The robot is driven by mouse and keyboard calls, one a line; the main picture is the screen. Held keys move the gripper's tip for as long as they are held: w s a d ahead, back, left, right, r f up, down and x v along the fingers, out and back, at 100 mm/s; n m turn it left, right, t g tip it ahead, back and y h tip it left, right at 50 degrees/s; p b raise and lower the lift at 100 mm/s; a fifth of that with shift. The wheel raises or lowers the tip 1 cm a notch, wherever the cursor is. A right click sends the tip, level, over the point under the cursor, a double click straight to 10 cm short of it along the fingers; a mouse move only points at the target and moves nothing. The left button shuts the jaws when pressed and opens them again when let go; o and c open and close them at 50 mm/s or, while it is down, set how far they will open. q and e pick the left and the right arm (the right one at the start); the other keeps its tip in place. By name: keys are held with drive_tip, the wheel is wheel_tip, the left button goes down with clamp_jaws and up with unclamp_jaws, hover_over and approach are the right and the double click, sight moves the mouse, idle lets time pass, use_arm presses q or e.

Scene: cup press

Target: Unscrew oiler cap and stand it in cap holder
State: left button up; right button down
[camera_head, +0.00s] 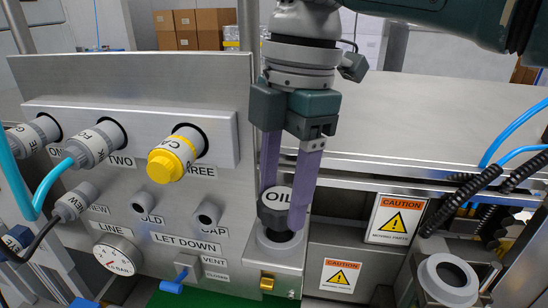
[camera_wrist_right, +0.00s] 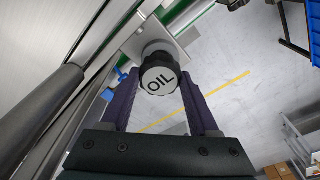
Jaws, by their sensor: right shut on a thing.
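The oiler cap (camera_head: 275,211) is a black knob with a white disc reading OIL. My right gripper (camera_head: 283,205) points down with its purple fingers on either side of the cap, shut on it. The oiler neck (camera_head: 262,247), a grey ring, is directly below the cap, with a dark opening showing in it. I cannot tell whether the cap's lower end is still inside. The wrist view shows the cap (camera_wrist_right: 160,78) between the fingers, the grey neck (camera_wrist_right: 157,47) behind it. A grey ring with an empty dark hole, apparently the cap holder (camera_head: 429,276), stands at the lower right. My left gripper is not in view.
A steel panel with a yellow-collared plug (camera_head: 172,157), grey plugs, hoses and a pressure gauge (camera_head: 117,255) is to the left. Caution signs (camera_head: 398,218) lie between oiler and holder. Black coiled cables (camera_head: 475,200) and blue hoses hang above the holder.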

drive_tip(key=shift+f+b, duration=1.05)
drive_tip(key=shift+f, duration=0.3)
drive_tip(key=shift+c, duration=0.3)
unclamp_jaws()
drive_tip(key=shift+r, duration=0.1)
drive_tip(key=shift+w+r, duration=0.1)
drive_tip(key=shift+r, duration=0.2)
drive_tip(key=r+b, duration=0.1)
drive_tip(key=r, duration=0.1)
drive_tip(key=r+b, duration=0.1)
drive_tip(key=r, duration=0.2)
drive_tip(key=d+r, duration=0.1)
drive_tip(key=r, duration=0.2)
drive_tip(key=shift+w+r+b, duration=0.2)
drive_tip(key=shift+r+b, duration=0.05)
drive_tip(key=shift+b, duration=0.15)
drive_tip(key=shift+r, duration=0.4)
